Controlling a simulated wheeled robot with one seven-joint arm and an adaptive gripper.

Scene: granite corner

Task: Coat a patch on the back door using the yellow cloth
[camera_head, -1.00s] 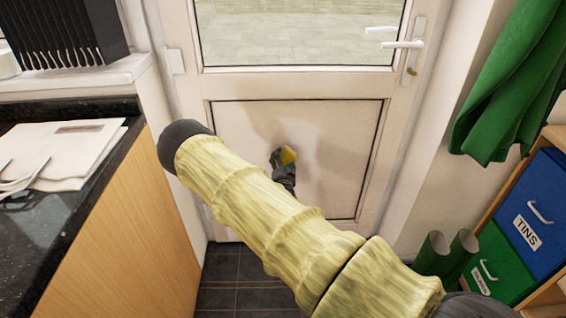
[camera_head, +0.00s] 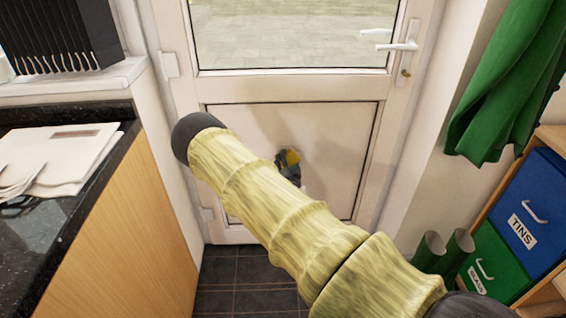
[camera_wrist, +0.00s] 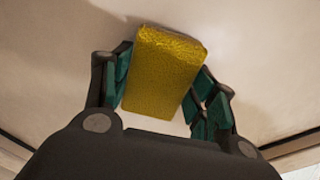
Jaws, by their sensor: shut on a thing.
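The yellow cloth (camera_wrist: 164,70) is a folded block held between the fingers of my gripper (camera_wrist: 165,100), which is shut on it. In the head view the cloth (camera_head: 292,157) is a small yellow patch at the lower panel of the back door (camera_head: 235,125). My gripper (camera_head: 290,172) is partly hidden behind my arm there. The cloth is at or very near the pale panel; I cannot tell if it touches. A shadow falls on the panel around it. No coated patch can be made out clearly.
A dark worktop (camera_head: 40,225) with papers (camera_head: 60,155) stands at left. A green cloth (camera_head: 505,90) hangs at right, above green boots (camera_head: 445,252) and a shelf with blue (camera_head: 530,215) and green (camera_head: 492,262) bins. The door handle (camera_head: 390,46) is at upper right.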

